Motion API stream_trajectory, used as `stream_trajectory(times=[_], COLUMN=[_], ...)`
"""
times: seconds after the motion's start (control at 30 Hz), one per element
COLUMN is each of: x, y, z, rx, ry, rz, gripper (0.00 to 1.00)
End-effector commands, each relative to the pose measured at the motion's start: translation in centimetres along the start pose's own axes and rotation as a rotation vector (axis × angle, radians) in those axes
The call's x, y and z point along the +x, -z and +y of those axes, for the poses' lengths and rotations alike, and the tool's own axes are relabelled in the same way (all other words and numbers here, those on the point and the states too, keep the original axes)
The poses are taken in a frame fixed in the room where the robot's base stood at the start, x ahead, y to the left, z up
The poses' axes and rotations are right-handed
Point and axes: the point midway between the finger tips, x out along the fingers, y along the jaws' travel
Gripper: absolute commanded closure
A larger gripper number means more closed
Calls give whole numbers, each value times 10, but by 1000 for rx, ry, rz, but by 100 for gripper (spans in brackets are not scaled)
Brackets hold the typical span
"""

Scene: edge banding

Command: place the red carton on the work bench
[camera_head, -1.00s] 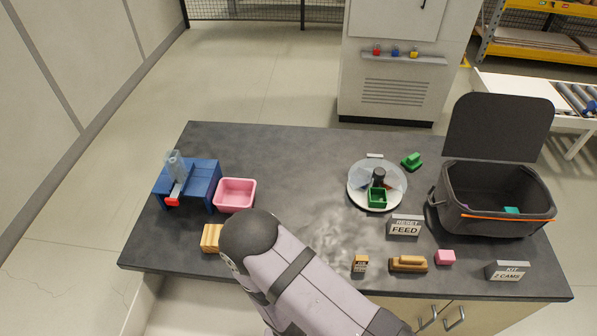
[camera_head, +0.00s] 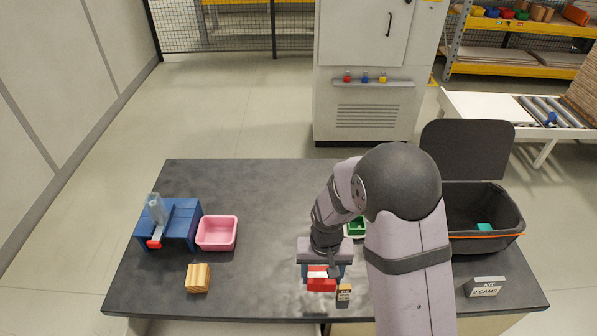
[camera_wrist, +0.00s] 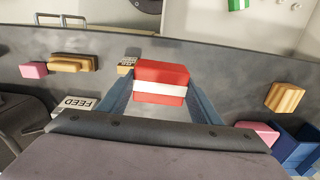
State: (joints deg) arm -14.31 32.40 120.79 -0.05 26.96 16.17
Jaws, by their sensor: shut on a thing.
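The red carton (camera_wrist: 163,74) has a white band across it and sits between the two blue-grey fingers of my gripper (camera_wrist: 160,98) in the wrist view. In the head view my gripper (camera_head: 322,270) points down near the front middle of the work bench (camera_head: 262,225), shut on the red carton (camera_head: 321,285). The carton is low over the dark bench top, close to the front edge. I cannot tell whether it touches the surface. A small tan labelled block (camera_head: 344,293) stands just right of the carton.
A striped wooden block (camera_head: 198,278), a pink bin (camera_head: 217,233) and a blue fixture (camera_head: 170,224) stand at the left. Bench space left of the gripper is clear.

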Motion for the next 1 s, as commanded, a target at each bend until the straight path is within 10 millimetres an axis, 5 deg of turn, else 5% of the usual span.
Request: stream_trajectory(times=[0.2, 0.4, 0.67, 1.0], x=[-56, -76, -77, -39], y=[21, 24, 24, 24], z=[58, 83, 88, 87], rx=[-14, -28, -33, -32], ry=[2, 2, 2, 2], rz=[7, 6, 4, 4], gripper=[65, 65, 65, 65])
